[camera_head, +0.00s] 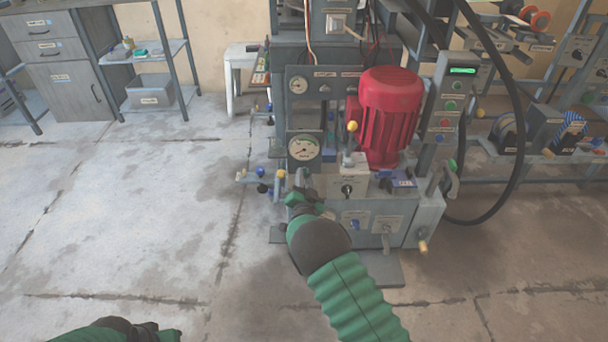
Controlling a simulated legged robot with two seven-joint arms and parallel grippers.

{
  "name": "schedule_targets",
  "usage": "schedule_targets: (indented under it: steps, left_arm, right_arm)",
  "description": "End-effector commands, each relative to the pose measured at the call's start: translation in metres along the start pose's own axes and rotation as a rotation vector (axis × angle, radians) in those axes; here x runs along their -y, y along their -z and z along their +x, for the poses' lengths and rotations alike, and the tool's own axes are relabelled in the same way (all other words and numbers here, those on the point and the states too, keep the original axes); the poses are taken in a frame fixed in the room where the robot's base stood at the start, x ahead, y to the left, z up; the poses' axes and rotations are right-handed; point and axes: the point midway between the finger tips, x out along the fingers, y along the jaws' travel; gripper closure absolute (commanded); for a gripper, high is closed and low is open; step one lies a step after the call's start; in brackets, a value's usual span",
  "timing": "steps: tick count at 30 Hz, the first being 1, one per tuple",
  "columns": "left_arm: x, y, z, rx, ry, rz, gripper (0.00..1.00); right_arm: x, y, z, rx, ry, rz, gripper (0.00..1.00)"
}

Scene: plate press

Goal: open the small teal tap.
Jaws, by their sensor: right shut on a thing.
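My right gripper (302,184) reaches to the front left of the press, just below the lower round gauge (304,149). It is shut on a small part there, which looks to be the small teal tap. The jaws and my green and black wrist hide most of that part, so its handle angle cannot be told. My left arm shows only at the bottom left edge, low over the floor, and its gripper (168,333) is too dark and cut off to read.
The press carries a red motor (390,105), a yellow-knobbed lever (352,127) and a button box (447,105). A blue-knobbed fitting (262,178) sits left of my right gripper. A black hose (518,150) loops at the right. The floor at left is clear.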

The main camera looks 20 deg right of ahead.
Motion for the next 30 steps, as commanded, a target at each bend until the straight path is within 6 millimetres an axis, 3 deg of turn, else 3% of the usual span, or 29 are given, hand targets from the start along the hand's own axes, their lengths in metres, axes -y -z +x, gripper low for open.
schedule_targets:
  steps: [15, 30]
  left_arm:
    - [0.0, 0.005, -0.022, 0.0, 0.0, 0.0, 0.64]
    - [0.0, 0.007, -0.028, 0.0, 0.0, 0.0, 0.64]
  right_arm:
    - [-0.003, -0.003, -0.002, 0.011, -0.005, -0.455, 1.0]
    - [-0.003, -0.005, -0.002, 0.012, -0.004, -0.644, 1.0]
